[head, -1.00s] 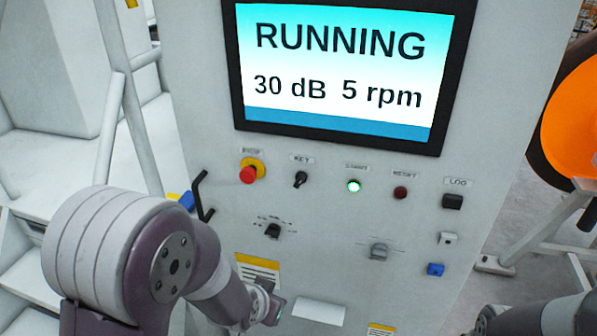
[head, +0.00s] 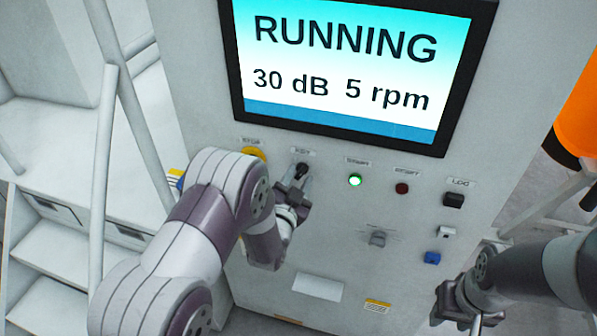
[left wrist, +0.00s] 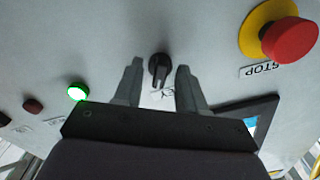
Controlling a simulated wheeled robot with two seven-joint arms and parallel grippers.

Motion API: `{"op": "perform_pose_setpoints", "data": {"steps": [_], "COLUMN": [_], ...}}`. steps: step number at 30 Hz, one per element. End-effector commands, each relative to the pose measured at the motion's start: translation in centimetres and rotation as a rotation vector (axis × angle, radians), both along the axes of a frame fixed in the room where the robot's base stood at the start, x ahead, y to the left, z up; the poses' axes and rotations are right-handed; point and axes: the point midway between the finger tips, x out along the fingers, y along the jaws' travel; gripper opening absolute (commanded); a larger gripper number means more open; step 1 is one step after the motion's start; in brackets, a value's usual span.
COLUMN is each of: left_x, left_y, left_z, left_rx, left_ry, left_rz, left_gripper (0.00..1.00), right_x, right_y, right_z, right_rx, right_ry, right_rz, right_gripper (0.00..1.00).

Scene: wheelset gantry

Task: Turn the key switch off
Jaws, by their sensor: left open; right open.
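The black key switch (head: 301,169) sits on the grey panel under its KEY label, in the row below the screen. In the left wrist view the key switch (left wrist: 159,69) shows between the fingertips, its knob roughly upright in the picture. My left gripper (head: 298,186) is just below the switch in the head view. In the left wrist view my left gripper (left wrist: 160,70) is open, one finger on each side of the knob, with visible gaps; I cannot tell the depth. My right gripper (head: 462,308) is open, low at the right, away from the switch.
The screen (head: 345,75) reads RUNNING, 30 dB, 5 rpm. The red stop button (left wrist: 289,40) with its yellow collar is beside the key switch, mostly hidden by my left arm in the head view. The lit green start button (head: 355,180) is on the other side.

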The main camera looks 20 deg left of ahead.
Motion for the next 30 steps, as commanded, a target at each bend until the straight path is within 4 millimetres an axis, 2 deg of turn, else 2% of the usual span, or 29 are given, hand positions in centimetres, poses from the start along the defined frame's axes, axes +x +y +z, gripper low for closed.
{"op": "perform_pose_setpoints", "data": {"steps": [4, 12, 14, 16, 25, 30], "left_x": [1.0, 1.1, 1.1, 1.1, 1.1, 1.1], "left_y": [0.0, 0.0, 0.0, 0.0, 0.0, 0.0], "left_z": [0.1, 0.0, 0.0, 0.0, -0.1, -0.3], "left_rx": [0.000, -0.001, -0.001, -0.001, -0.021, -0.091], "left_ry": [-0.001, 0.000, 0.000, 0.000, 0.000, 0.002], "left_rz": [0.000, 0.000, 0.000, 0.000, 0.000, 0.000], "left_gripper": [0.40, 0.40, 0.24, 0.01, 0.00, 0.00], "right_x": [0.0, 0.0, 0.0, 0.0, 0.0, 0.0], "right_y": [0.0, 0.0, 0.0, 0.0, 0.0, 0.0], "right_z": [0.3, 0.3, 0.3, 0.3, 0.0, -0.8], "right_rx": [0.000, 0.000, 0.000, 0.000, 0.000, 0.000], "right_ry": [0.000, 0.000, 0.000, 0.000, 0.000, 0.000], "right_rz": [0.000, 0.000, 0.000, 0.000, 0.000, 0.000], "right_gripper": [0.43, 0.43, 0.43, 0.43, 0.43, 0.43]}}
